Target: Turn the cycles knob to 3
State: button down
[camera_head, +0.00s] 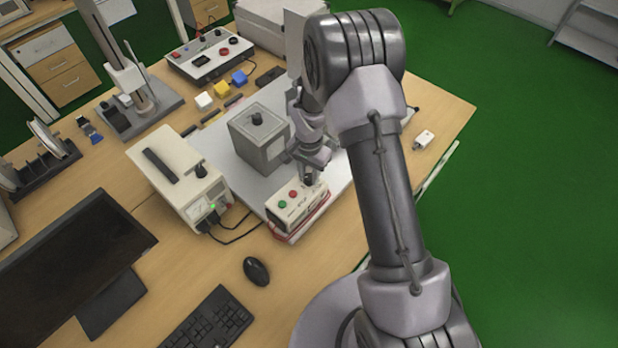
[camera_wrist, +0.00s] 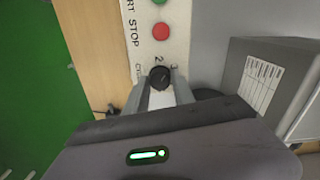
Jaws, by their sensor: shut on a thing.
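The cycles knob (camera_wrist: 159,78) is a small black knob on the white panel of a control box (camera_head: 290,203). In the wrist view my gripper (camera_wrist: 160,84) has its two fingers on either side of the knob, shut on it. The digit 2 shows just above the knob, and another mark beside it is partly covered. I cannot tell where the knob's pointer stands. A red button (camera_wrist: 161,31) labelled STOP and a green button lie beyond the knob. In the head view my gripper (camera_head: 309,180) is at the right end of the box, and the knob is mostly hidden.
A grey box with a black knob (camera_head: 262,140) stands close behind the control box. A cream power unit (camera_head: 180,175) with cables stands to the left. A mouse (camera_head: 256,271) and keyboard (camera_head: 208,322) lie in front. Bare table shows around the mouse.

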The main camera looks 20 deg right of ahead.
aim_at(309, 176)
jog(key=m+b, duration=0.3)
jog(key=m, duration=0.1)
jog(key=shift+m, duration=0.3)
dwell(0.4)
jog(key=c, duration=1.1)
grip_release()
jog(key=shift+o, duration=0.2)
notch_tip(309, 176, up, 18)
jog(key=p, duration=0.3)
jog(key=shift+f, duration=0.25)
